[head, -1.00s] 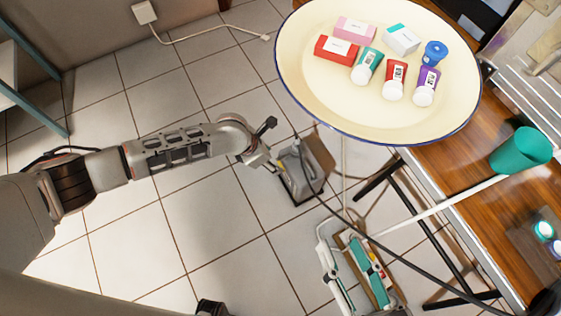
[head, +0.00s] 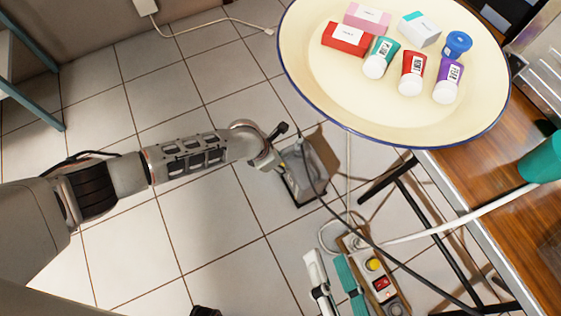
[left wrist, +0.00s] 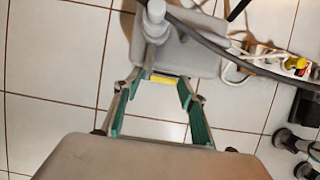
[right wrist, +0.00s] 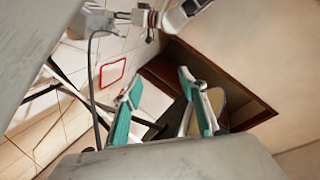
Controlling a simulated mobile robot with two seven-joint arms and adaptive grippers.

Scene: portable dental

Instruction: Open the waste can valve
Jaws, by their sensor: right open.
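The waste can, a grey box-like container (head: 300,182), stands on the tiled floor in the head view. Its grey top and a pale knob-like fitting (left wrist: 155,20) show in the left wrist view; I cannot tell whether this is the valve. My left gripper (head: 272,150) is at the can's upper left side. In the left wrist view its green-lined fingers (left wrist: 162,84) are apart, with the fitting just beyond the tips. Contact is unclear. My right gripper (head: 335,278) is low in the head view, right of and below the can. Its fingers (right wrist: 160,78) are open and empty.
A round cream tray (head: 310,80) with boxes and bottles is above right. A wooden table (head: 470,170) with black legs stands at the right. A power strip (head: 378,275) lies beside my right gripper. A dark cable (head: 345,215) crosses the floor area.

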